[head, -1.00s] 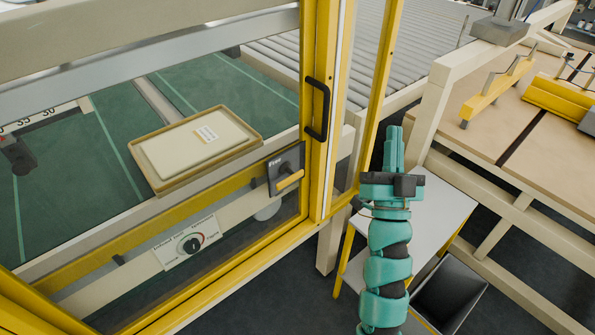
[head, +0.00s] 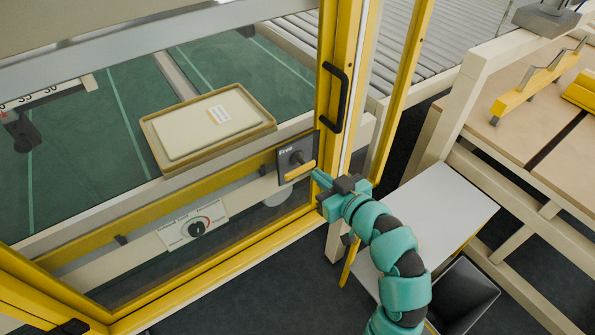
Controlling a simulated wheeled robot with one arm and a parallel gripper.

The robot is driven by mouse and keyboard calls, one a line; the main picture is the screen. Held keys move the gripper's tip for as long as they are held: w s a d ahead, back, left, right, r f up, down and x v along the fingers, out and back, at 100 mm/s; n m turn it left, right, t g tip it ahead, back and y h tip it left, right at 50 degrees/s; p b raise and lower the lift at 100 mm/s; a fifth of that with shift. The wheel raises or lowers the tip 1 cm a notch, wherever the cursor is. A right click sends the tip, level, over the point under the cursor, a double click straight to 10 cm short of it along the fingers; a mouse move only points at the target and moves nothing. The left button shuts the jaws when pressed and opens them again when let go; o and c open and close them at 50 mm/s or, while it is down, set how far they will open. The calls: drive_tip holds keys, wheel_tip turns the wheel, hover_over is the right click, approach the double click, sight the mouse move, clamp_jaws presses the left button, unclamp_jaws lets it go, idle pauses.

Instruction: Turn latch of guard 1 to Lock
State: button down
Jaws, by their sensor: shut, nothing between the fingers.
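The guard is a yellow-framed clear door (head: 326,95) with a black pull handle (head: 334,97). Its latch (head: 298,160) is a dark square plate at the lower right of the door, with a dark round hub and a yellow lever (head: 299,170). The plate reads "Free" at its upper left. The lever lies nearly level, tilted slightly up to the right. My gripper (head: 317,178) is shut and empty, its teal fingers pointing left at the latch's right edge. The fingertips are close to the lever's right end; I cannot tell whether they touch.
Behind the guard, a tan tray (head: 267,127) with a pale slab lies on a green surface. A dial panel (head: 194,225) sits below. A grey shelf (head: 440,215) and dark bin (head: 465,295) stand at right, near a brown-topped bench (head: 520,130).

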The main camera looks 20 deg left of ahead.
drive_tip(key=shift+s+a+f+n, duration=0.1)
drive_tip(key=shift+f+n, duration=0.2)
drive_tip(key=shift+f, duration=0.25)
drive_tip(key=p, duration=0.3)
hover_over(296, 174)
drive_tip(key=s, duration=0.2)
wheel_tip(296, 174, down, 2)
drive_tip(key=f, duration=0.1)
drive_tip(key=f+p, duration=0.1)
drive_tip(key=shift+s+d+f+p, duration=0.15)
drive_tip(key=shift+d+f+p, duration=0.15)
drive_tip(key=shift+d+f, duration=0.1)
drive_tip(key=shift+f, duration=0.75)
drive_tip(key=shift+f+b, duration=0.25)
drive_tip(key=shift+b, duration=0.2)
drive_tip(key=shift+r+b, duration=0.1)
drive_tip(key=shift+b, duration=0.2)
